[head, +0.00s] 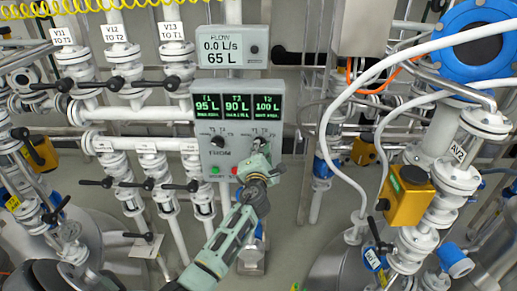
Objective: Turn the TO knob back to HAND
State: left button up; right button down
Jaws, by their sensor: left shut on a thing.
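The grey control panel (237,116) hangs in the middle of the head view, with green displays reading 95 L, 90 L and 100 L. Below the displays, the FROM knob (217,141) is on the left half. The position the TO knob points to cannot be read. My right gripper is not in view.
A flow display (219,46) reading 0.0 L/s and 65 L is above the panel. White pipes with black-handled valves (115,84) stand to the left. White hoses (335,110) and a yellow actuator (408,198) are on the right.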

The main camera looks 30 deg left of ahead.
pick_arm(q)
grip_shut()
jog(key=shift+n, duration=0.3)
jog(key=shift+w+d+n+b, duration=0.15)
jog(key=shift+n+b, duration=1.35)
jog(key=shift+n, duration=4.3)
jog(key=shift+w+d+n+b, duration=0.1)
jog(key=shift+n+b, duration=1.4)
jog(key=shift+n, duration=4.3)
